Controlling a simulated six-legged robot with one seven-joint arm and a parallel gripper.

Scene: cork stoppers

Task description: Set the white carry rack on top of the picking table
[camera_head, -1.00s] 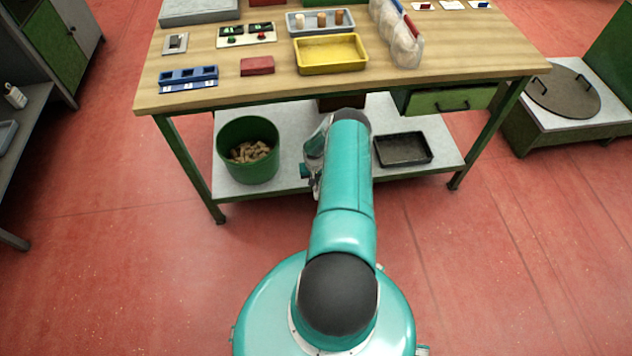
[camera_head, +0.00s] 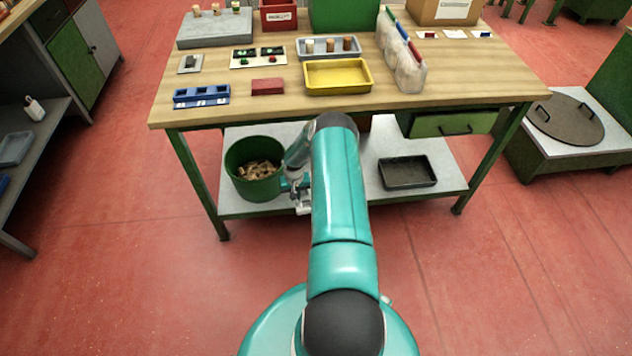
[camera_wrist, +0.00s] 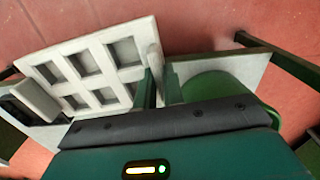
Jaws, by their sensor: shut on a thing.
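The white carry rack (camera_wrist: 88,47) shows in the wrist view as a pale grid with several square openings. My gripper (camera_wrist: 157,82) is shut on it at the rack's right side, and the rack hangs tilted in that picture. In the head view my arm hides most of my gripper and the rack, in front of the lower shelf and beside the green bucket. The picking table (camera_head: 470,88) has a wooden top and green legs. Its top is above and behind my gripper.
The front of the tabletop holds a blue rack (camera_head: 201,97), a red block (camera_head: 267,87), a yellow tray (camera_head: 338,78) and clear bags (camera_head: 405,62). Bare wood shows at the right. On the lower shelf are a green bucket (camera_head: 240,158) of corks and a black tray (camera_head: 407,173).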

